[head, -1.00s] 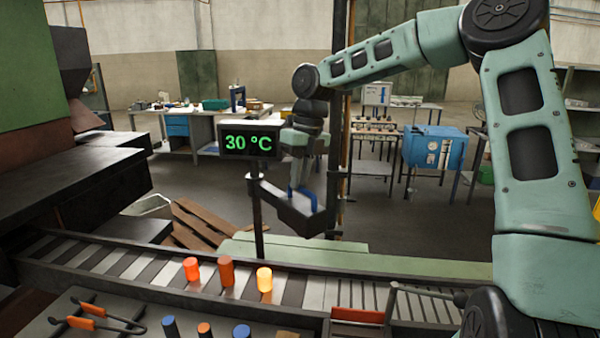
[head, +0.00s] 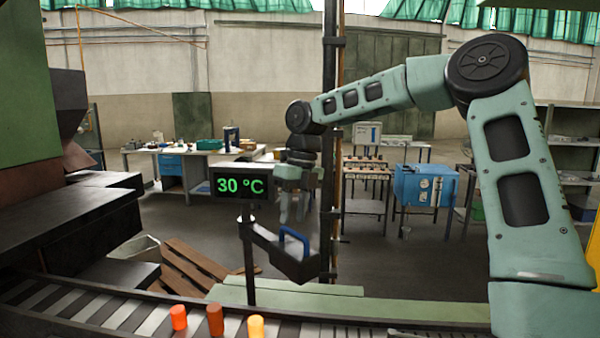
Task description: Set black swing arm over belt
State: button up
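The black swing arm (head: 268,247) is a dark bar by the tall black post, with a blue handle (head: 296,238) standing up at its near end. In the picture it lies above the green ledge, beyond the far edge of the slatted belt (head: 95,308). My gripper (head: 294,218) points down just above and behind the handle. Its fingers look apart with nothing between them, and it seems clear of the handle. An orange billet (head: 178,317), a darker red-brown billet (head: 215,320) and a yellow billet (head: 256,327) stand on the belt.
A display (head: 241,185) reading 30 °C stands left of my gripper. The tall post (head: 329,130) rises close to its right. The furnace (head: 60,220) is at the left. Workbenches and a blue cabinet (head: 425,186) stand farther back.

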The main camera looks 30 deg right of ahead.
jog(key=d+r+b, duration=0.2)
jog(key=d+r, duration=0.1)
jog(key=r, duration=1.2)
jog(key=shift+w, duration=0.15)
jog(key=s+a+f+m+g+h+b, duration=0.15)
jog(key=s+a+f+m, duration=0.35)
jog(key=a+f, duration=0.6)
jog(key=s+a+f+m+t+h+b, duration=0.1)
jog(key=s+a+f+m+b, duration=0.2)
jog(key=s+a+f+m, duration=0.75)
jog(key=s+a+f+m+b, duration=0.4)
jog(key=s+f+m+b, duration=0.1)
jog(key=s+f+m, duration=0.9)
jog(key=shift+s+f+y, duration=0.35)
jog(key=shift+s+y, duration=0.1)
jog(key=shift+s, duration=0.75)
